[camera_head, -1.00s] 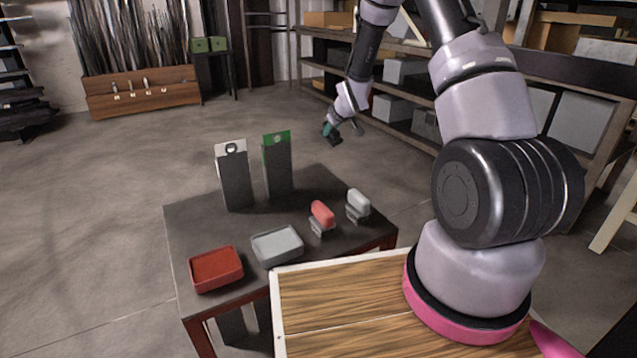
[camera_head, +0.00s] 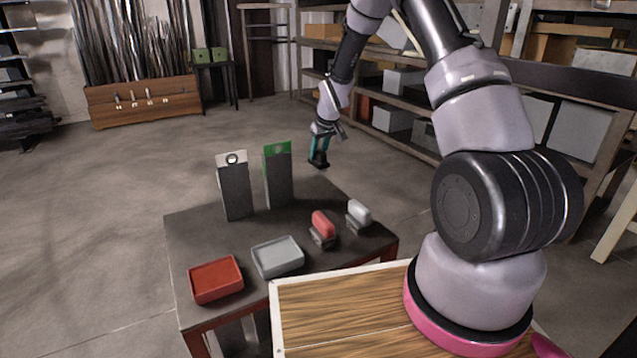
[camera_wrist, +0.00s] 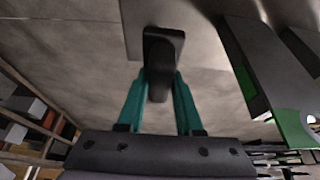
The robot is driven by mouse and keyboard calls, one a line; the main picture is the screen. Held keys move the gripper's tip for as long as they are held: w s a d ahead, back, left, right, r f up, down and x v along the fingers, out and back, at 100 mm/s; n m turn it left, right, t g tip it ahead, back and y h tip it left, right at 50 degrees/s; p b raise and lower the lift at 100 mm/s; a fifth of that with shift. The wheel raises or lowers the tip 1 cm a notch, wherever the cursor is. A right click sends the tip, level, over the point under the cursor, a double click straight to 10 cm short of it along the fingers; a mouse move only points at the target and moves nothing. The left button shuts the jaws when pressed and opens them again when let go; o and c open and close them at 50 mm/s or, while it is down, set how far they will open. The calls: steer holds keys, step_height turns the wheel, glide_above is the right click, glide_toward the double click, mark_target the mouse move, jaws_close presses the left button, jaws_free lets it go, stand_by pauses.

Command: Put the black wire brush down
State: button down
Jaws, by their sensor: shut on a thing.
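My gripper (camera_head: 319,158) has teal fingers and hangs behind the small dark table, near its far edge and right of the green-topped panel. In the wrist view its two fingers (camera_wrist: 158,100) are shut on the black wire brush (camera_wrist: 163,50). Only a black block and a rounded stub of the brush show; its bristles cannot be made out. In the head view the brush (camera_head: 318,164) is a small dark shape at the fingertips, held above the tabletop level.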

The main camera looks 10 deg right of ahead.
mark_target(319, 173)
step_height(319, 173, down, 8)
steer(key=shift+r, duration=0.1)
stand_by(0.4)
steer(key=shift+f, duration=0.3)
steer(key=c, duration=0.6)
jaws_free()
